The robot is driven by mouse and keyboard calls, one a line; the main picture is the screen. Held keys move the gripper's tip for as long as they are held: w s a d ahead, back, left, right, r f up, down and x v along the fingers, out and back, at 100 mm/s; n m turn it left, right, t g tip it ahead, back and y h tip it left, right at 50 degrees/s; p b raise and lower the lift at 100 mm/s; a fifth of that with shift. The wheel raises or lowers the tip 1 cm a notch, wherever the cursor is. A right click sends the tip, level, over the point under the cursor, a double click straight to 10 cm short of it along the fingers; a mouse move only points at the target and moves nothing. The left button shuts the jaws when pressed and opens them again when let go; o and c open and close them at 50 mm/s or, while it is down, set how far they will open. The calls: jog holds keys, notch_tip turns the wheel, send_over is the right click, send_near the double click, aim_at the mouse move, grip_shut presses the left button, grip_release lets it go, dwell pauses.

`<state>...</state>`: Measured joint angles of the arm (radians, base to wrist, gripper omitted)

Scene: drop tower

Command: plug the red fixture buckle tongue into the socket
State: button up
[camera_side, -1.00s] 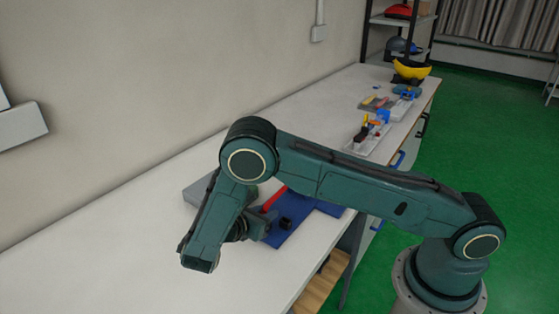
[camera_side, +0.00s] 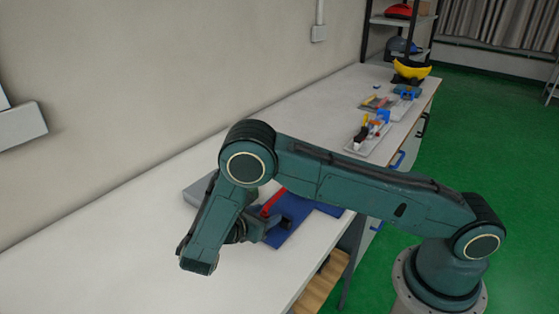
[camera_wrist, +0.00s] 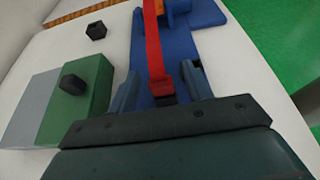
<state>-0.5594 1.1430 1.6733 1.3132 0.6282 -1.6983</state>
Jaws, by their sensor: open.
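The red buckle tongue (camera_wrist: 160,84) is at the near end of a red strap (camera_wrist: 153,40) in the wrist view, with a dark piece at its near end. It lies over a blue base (camera_wrist: 185,45). My gripper (camera_wrist: 160,88) is open, with one blue-grey finger on each side of the red part. I cannot tell whether the fingers touch it. In the side view, my gripper (camera_side: 262,228) is low at the blue base (camera_side: 295,212), beside the red strap (camera_side: 272,203). I cannot clearly make out the socket; a black part (camera_wrist: 196,64) shows partly by the right finger.
A green and grey block (camera_wrist: 85,90) with a black knob stands left of my gripper. A small black hollow piece (camera_wrist: 96,31) lies on the white table. A grey tray (camera_side: 368,138) with small parts and a yellow object (camera_side: 411,70) are farther along the table.

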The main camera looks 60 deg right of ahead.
jog(key=shift+v, duration=3.55)
jog(key=s+d+r+m+t+y, duration=0.1)
jog(key=s+d+r+m+y, duration=0.3)
jog(key=r, duration=0.6)
jog(key=s+d+r+m+y, duration=0.1)
jog(key=d+r+m+y, duration=0.4)
jog(key=r, duration=0.4)
jog(key=s+r+m+t+y, duration=0.2)
jog(key=s+r+m, duration=0.1)
jog(key=s, duration=0.6)
jog(key=s+a+r+m+t+y, duration=0.1)
jog(key=s+r+m+t+y, duration=0.1)
jog(key=s+m, duration=0.4)
jog(key=shift+s+a+r+t, duration=0.35)
jog(key=shift+s+r, duration=0.2)
jog(key=shift+s, duration=1.55)
jog(key=shift+c, duration=0.9)
